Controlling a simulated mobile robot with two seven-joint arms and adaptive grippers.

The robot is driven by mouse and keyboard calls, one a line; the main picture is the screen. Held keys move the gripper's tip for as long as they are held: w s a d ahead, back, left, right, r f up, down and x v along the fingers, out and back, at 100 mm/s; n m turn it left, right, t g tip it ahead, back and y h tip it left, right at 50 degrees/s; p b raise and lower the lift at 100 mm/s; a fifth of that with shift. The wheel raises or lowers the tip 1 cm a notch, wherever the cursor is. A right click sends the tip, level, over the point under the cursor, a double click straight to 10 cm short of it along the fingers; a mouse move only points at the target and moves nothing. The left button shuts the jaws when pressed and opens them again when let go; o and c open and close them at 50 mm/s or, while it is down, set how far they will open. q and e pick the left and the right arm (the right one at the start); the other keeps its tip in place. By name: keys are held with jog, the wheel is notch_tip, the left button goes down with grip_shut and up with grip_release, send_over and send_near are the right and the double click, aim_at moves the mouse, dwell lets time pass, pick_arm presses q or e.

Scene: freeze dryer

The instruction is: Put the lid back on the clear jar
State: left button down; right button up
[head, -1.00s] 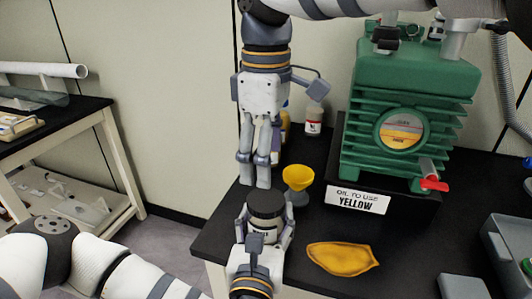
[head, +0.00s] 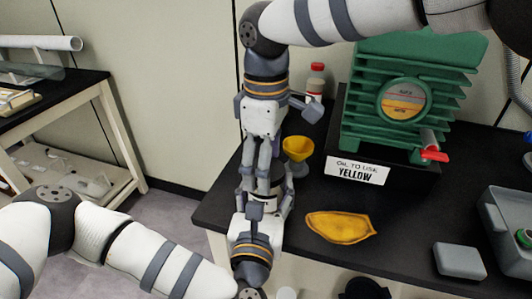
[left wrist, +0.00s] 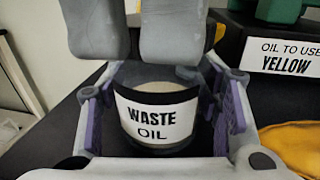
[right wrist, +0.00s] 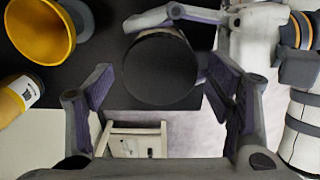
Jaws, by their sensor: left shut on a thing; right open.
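The jar (left wrist: 158,122), with a white "WASTE OIL" label, stands upright between the purple pads of my left gripper (left wrist: 165,108), which is shut on it. In the right wrist view its top shows as a flat dark disc (right wrist: 160,68), which looks like a black lid; I cannot tell how it is seated. My right gripper (right wrist: 160,90) points down from above, open, with its fingers on either side of the disc. In the head view the right gripper (head: 263,178) meets the left gripper (head: 265,203) at the jar, largely hiding it.
A yellow funnel (head: 298,149) stands close right of the grippers. A yellow cloth (head: 340,226) lies on the black bench (head: 300,205). The green pump (head: 430,60), its "YELLOW" sign (head: 357,171), a red-capped bottle (head: 316,80) and a grey box (head: 460,260) are nearby.

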jog(key=shift+c, duration=0.5)
jog(key=c, duration=1.2)
jog(key=o, duration=1.4)
notch_tip(320, 180, up, 12)
